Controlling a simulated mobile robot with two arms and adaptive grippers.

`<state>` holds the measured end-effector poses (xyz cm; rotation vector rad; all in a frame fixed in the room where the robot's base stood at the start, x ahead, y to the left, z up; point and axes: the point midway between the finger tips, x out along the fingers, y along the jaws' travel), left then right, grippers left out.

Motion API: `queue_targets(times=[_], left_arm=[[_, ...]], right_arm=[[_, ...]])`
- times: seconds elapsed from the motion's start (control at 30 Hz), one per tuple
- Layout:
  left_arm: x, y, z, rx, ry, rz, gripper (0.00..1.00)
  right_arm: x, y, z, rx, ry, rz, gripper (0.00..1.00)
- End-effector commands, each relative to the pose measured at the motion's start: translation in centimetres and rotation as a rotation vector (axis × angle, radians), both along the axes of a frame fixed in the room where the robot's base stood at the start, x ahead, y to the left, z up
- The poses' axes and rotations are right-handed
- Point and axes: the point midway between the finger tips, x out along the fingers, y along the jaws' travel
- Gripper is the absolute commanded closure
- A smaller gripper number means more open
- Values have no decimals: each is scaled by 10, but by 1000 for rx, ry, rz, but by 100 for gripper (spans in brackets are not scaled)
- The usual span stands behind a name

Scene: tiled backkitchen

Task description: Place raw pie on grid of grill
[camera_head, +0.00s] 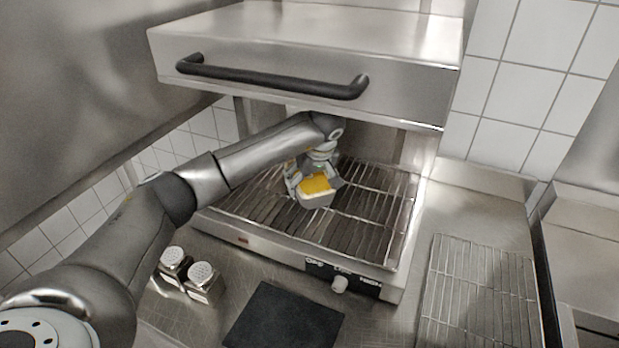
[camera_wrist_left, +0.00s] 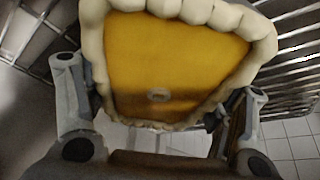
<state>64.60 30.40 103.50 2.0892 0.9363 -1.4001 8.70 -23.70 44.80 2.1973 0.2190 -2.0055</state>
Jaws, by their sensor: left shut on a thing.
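The raw pie (camera_head: 316,187) has a pale crust and a yellow-orange filling. My left gripper (camera_head: 312,180) is shut on it, over the middle of the grill's wire grid (camera_head: 375,215). The left wrist view shows the pie (camera_wrist_left: 175,60) large, its crust rim between the two fingers (camera_wrist_left: 160,115). The grill (camera_head: 300,60) has a raised steel hood with a black handle above the grid. I cannot tell whether the pie's underside touches the grid. My right gripper is not in view.
Two metal-topped shakers (camera_head: 203,276) stand on the counter in front of the grill. A black mat (camera_head: 284,318) lies at the front. A separate wire rack (camera_head: 480,285) lies to the right. The hood and its handle (camera_head: 270,77) limit the room above my arm.

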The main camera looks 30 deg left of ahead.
Motion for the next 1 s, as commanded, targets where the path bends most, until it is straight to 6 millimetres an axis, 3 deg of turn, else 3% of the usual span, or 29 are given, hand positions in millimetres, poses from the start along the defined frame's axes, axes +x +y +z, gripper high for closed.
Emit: queue_targets(times=[0.17,0.2,0.37,0.77,0.93,1.0], left_arm=[[1,0,-1,1,-4,0,68],[0,0,-2,0,-1,1,21],[0,0,-1,0,-1,1,2],[0,0,2,0,-2,1,2],[-2,-4,11,0,-6,-1,2],[-12,-15,9,0,-3,-4,2]], right_arm=[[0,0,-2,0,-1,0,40],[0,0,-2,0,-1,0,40],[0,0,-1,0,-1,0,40],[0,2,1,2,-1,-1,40],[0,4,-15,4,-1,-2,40],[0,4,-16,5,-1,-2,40]])
